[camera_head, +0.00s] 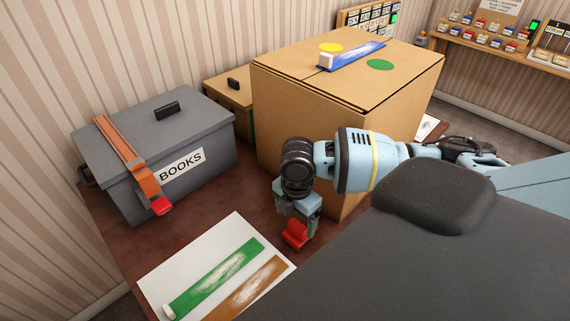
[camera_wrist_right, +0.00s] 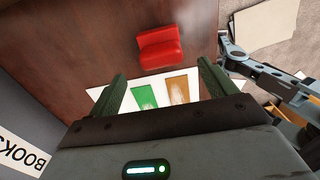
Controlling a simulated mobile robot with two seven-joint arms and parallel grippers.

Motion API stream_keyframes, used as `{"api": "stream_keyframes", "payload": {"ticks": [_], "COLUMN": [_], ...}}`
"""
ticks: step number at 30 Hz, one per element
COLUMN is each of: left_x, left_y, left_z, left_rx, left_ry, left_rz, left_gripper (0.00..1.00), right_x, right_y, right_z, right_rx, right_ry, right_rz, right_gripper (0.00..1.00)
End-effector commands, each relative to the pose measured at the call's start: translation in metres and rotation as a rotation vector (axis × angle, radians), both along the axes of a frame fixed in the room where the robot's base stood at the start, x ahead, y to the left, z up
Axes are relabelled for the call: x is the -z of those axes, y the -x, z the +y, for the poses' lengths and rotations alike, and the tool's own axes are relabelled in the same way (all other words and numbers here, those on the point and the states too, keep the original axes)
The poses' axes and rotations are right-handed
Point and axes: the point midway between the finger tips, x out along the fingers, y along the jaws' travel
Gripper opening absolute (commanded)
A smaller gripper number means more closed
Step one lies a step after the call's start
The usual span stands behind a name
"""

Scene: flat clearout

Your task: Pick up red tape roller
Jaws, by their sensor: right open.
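The red tape roller (camera_head: 295,235) is a small, bright red, L-shaped piece on the dark brown table top. It also shows in the right wrist view (camera_wrist_right: 160,47), above the finger pair and in line with the gap between them. My right gripper (camera_head: 298,216) points down close over the roller and partly covers it in the head view. Its two fingers (camera_wrist_right: 162,84) stand apart with nothing between them; the roller lies beyond their tips. I do not see my left gripper.
A grey BOOKS box (camera_head: 205,120) stands at left, with an orange strap (camera_head: 128,150) ending in red. A large cardboard box (camera_head: 290,110) stands just behind my right wrist. A white sheet (camera_head: 215,245) with green and brown strips lies in front. Bare table lies around the roller.

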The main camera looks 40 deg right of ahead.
Motion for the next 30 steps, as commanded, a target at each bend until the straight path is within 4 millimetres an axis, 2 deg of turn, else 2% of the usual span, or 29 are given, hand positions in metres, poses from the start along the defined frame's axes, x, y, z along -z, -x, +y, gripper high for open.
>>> {"api": "stream_keyframes", "payload": {"ticks": [7,15,20,30], "left_x": [0.002,0.007,0.006,0.007], "left_y": [0.003,0.009,0.007,0.007], "left_z": [0.000,0.000,0.000,-0.001], "left_rx": [0.000,0.000,0.001,-0.001], "left_ry": [0.000,0.000,0.000,0.001], "left_rz": [0.007,0.021,0.017,0.019], "left_gripper": [0.37,0.37,0.37,0.37], "right_x": [0.003,0.026,0.029,0.072], "right_y": [0.001,0.001,0.000,0.000], "right_z": [0.000,-0.001,-0.001,-0.008], "right_rx": [0.000,0.000,0.000,0.000], "right_ry": [0.000,0.000,0.000,-0.001], "right_rz": [0.002,0.003,0.001,0.004], "right_gripper": [0.84,0.84,0.84,0.84]}}
